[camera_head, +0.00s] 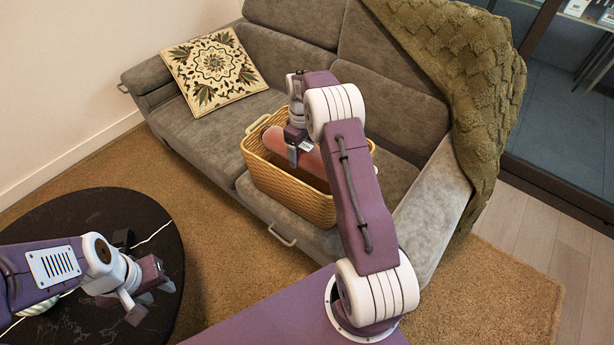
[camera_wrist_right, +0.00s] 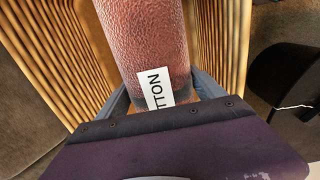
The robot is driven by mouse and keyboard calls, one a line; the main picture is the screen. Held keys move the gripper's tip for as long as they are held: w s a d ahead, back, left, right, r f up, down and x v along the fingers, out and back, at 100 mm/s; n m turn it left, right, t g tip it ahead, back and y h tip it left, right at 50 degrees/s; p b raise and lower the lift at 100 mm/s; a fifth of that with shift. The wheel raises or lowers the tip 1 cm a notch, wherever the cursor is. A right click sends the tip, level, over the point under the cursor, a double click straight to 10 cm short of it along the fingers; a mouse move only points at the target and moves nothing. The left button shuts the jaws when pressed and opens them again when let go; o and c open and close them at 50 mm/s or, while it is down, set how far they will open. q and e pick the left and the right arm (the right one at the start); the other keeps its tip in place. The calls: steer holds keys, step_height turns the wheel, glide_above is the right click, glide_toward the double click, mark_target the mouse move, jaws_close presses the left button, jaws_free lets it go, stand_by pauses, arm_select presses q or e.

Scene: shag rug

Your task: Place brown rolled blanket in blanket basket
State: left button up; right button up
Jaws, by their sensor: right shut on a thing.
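The brown rolled blanket (camera_head: 313,160) looks reddish-brown and lies at a slant inside the mouth of the wicker blanket basket (camera_head: 283,195). In the right wrist view the roll (camera_wrist_right: 148,40) has a white label with black letters, and the basket's ribbed walls (camera_wrist_right: 62,50) rise on both sides of it. My right gripper (camera_head: 296,152) is shut on the roll's near end, at the basket opening. Whether the roll touches the basket floor is hidden. My left gripper (camera_head: 150,300) is open and empty above the dark round table.
The basket stands on the seat of a grey sofa (camera_head: 205,122). A patterned cushion (camera_head: 212,68) is at the sofa's left, and a green throw (camera_head: 470,70) hangs over its right side. The dark round table (camera_head: 110,205) stands at the left on a tan rug (camera_head: 220,235).

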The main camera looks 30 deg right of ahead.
step_height(320, 180, down, 10)
steer(key=b, duration=0.3)
steer(key=shift+b, duration=0.3)
steer(key=shift+r, duration=0.1)
steer(key=o, duration=2.1)
steer(key=shift+f, duration=0.2)
step_height(320, 180, up, 12)
steer(key=p, duration=0.4)
steer(key=shift+s+r+p, duration=0.1)
steer(key=shift+r+p, duration=0.1)
steer(key=shift+p, duration=0.1)
